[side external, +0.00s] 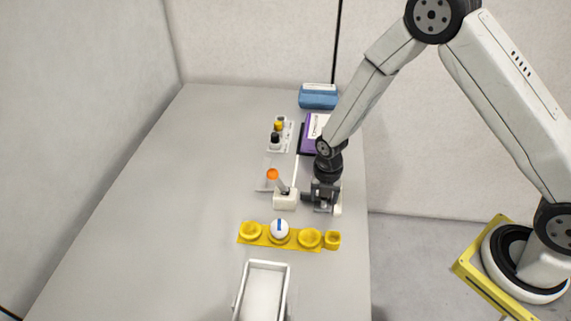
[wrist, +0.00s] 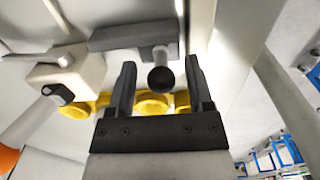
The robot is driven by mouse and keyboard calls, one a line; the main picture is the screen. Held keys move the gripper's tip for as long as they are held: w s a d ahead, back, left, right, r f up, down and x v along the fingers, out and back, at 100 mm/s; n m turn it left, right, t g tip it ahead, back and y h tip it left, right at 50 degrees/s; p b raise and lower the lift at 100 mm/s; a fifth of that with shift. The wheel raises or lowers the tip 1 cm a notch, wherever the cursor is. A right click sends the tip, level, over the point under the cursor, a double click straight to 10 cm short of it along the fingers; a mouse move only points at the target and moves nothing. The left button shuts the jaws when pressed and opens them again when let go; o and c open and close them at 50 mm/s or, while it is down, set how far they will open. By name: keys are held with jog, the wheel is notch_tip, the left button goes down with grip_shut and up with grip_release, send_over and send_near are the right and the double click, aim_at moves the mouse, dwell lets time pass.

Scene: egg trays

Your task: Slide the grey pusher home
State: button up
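The grey pusher (wrist: 130,38) shows in the wrist view as a dark grey bar with a short stem and a round black knob (wrist: 161,80). My gripper (wrist: 159,66) is open, with one finger on each side of the knob and a gap on both sides. I cannot tell how deep the knob sits between the fingers. In the side external view my gripper (side external: 324,205) points down near the table's right edge, right of a white block (side external: 285,200) with a grey lever and orange tip. The pusher is mostly hidden there.
A yellow tray (side external: 265,240) with cups stands in front, one cup holding a white egg (side external: 280,230) with a blue mark. A white open bin (side external: 263,265) is nearer. A purple box (side external: 316,125), a blue box (side external: 318,96) and small bottles (side external: 276,138) stand behind. The table's left is clear.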

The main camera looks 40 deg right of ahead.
jog(key=shift+r, duration=3)
notch_tip(320, 180, up, 9)
jog(key=shift+f, duration=0.15)
jog(key=shift+r, duration=1.75)
jog(key=shift+f, duration=1.8)
jog(key=shift+r, duration=0.7)
